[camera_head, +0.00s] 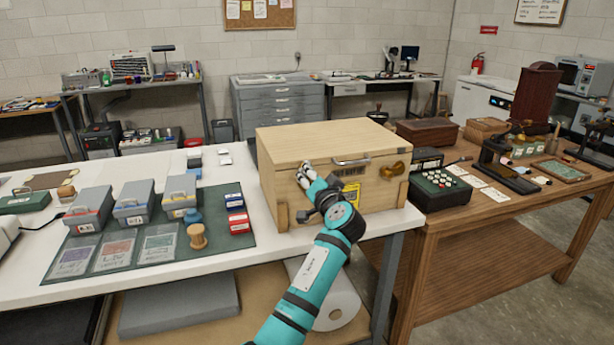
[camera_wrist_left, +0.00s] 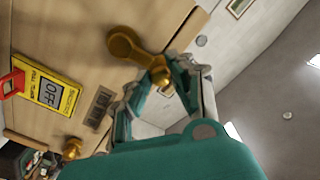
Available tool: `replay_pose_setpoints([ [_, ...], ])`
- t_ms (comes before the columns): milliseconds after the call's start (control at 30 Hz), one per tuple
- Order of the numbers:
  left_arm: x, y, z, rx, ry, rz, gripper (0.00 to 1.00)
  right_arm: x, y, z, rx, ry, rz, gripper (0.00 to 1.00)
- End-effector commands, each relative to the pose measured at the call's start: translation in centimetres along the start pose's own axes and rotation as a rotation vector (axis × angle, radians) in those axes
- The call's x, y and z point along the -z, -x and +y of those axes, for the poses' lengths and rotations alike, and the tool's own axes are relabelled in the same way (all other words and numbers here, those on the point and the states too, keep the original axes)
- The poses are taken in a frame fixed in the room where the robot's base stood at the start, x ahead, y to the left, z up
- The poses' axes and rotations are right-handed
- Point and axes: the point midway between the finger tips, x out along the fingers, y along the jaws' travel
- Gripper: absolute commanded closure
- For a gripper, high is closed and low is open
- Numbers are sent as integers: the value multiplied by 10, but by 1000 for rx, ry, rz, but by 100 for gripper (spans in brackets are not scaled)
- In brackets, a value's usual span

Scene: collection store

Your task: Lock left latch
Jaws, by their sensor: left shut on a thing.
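The wooden box (camera_head: 285,150) stands on the white table with its lid down. My left gripper (camera_head: 306,172) is at the left part of the box's front and hides the left latch in the head view. In the left wrist view the left latch (camera_wrist_left: 124,46) is a brass lever with a round knob. My left gripper (camera_wrist_left: 160,88) is shut on its knob end. A brass right latch (camera_head: 394,170) shows on the box front at the right. My right gripper is not in view.
A yellow tag (camera_wrist_left: 48,90) hangs on the box front beside a small metal plate (camera_wrist_left: 98,107). A green mat (camera_head: 215,258) with grey bins, a wooden spool (camera_head: 197,237) and small boxes lies left of the box. A wooden table (camera_head: 470,220) with a keyed device (camera_head: 440,192) stands at the right.

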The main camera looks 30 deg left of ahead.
Motion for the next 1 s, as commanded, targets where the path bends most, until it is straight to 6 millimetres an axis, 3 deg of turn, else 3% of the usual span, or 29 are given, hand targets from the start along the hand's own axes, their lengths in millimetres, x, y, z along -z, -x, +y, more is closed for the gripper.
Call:
replay_pose_setpoints([
  [700, 5, 0, 1, 3, -79, 5, 100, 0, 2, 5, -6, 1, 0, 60],
  [733, 5, 0, 1, 3, -79, 5, 77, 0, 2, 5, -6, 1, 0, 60],
  [900, 5, 0, 2, 2, -79, 3, 56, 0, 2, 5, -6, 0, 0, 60],
  [1000, 4, 0, 2, 1, -79, 2, 56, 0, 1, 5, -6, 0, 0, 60],
])
